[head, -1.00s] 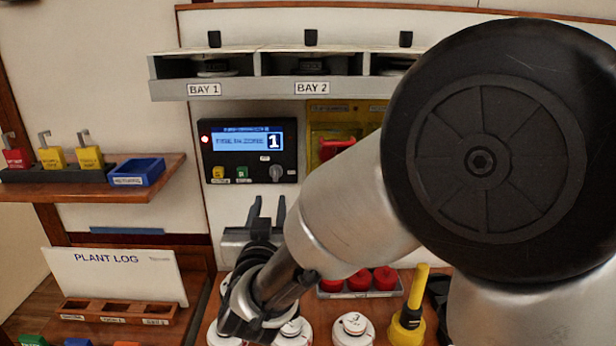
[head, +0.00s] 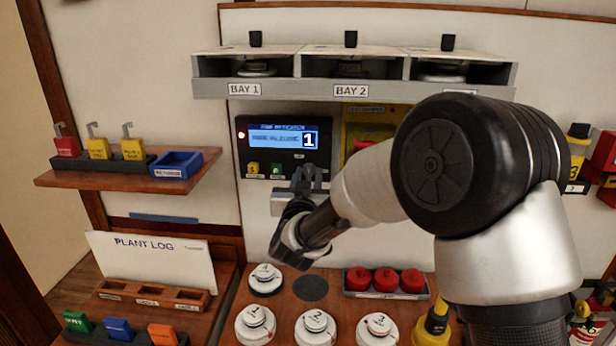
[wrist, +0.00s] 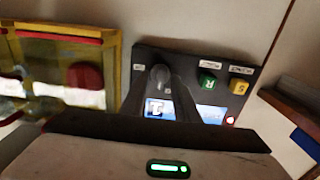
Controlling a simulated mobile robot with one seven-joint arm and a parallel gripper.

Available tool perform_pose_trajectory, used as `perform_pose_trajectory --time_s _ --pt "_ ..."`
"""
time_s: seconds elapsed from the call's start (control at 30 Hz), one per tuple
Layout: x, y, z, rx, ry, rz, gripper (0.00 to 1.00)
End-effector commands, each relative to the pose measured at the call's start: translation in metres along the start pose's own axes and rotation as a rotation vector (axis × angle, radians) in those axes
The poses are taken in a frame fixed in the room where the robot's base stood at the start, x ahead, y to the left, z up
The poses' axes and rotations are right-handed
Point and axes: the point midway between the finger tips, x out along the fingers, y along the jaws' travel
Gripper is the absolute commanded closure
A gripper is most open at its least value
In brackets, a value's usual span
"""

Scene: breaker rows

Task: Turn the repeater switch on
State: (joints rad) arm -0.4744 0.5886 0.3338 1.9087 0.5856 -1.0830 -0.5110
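The black repeater panel (head: 258,156) is on the wall below the bay shelf, with a lit blue screen showing "1" and a red light at its left. It also shows in the wrist view (wrist: 190,62). The grey switch knob (wrist: 160,74) shows there beside the green (wrist: 207,82) and yellow (wrist: 240,87) buttons. My gripper (head: 307,178) is at the panel's lower right and hides the knob in the head view. In the wrist view, my open fingers (wrist: 163,88) point at the panel, one on each side of the knob; contact cannot be told.
A yellow-framed case with a red part (wrist: 85,76) is beside the panel. The bay shelf (head: 300,86) juts out above. Round white detectors (head: 316,327) and red caps (head: 385,281) stand on the bench below. A wooden shelf (head: 75,181) with padlocks is at left.

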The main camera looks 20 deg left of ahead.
Motion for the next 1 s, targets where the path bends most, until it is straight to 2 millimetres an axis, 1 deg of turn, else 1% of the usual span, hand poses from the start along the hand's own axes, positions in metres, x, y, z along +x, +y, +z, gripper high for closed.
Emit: perform_pose_trajectory --time_s 0.03,0.2,0.47,0.63,0.77,1.0 --pt "-0.0001 -0.0001 -0.0001 0.0 0.0 0.0 0.72" --pt "-0.0003 -0.0002 -0.0002 0.0 0.0 0.0 1.0" --pt "-0.0004 -0.0001 0.0005 0.009 0.001 0.0 1.0" --pt "-0.0004 0.0 0.0028 0.055 0.002 0.0 1.0" --pt "-0.0004 0.0005 0.0046 0.127 0.004 0.0 1.0" --pt "-0.0004 0.0012 0.0066 0.329 0.006 0.0 1.0"
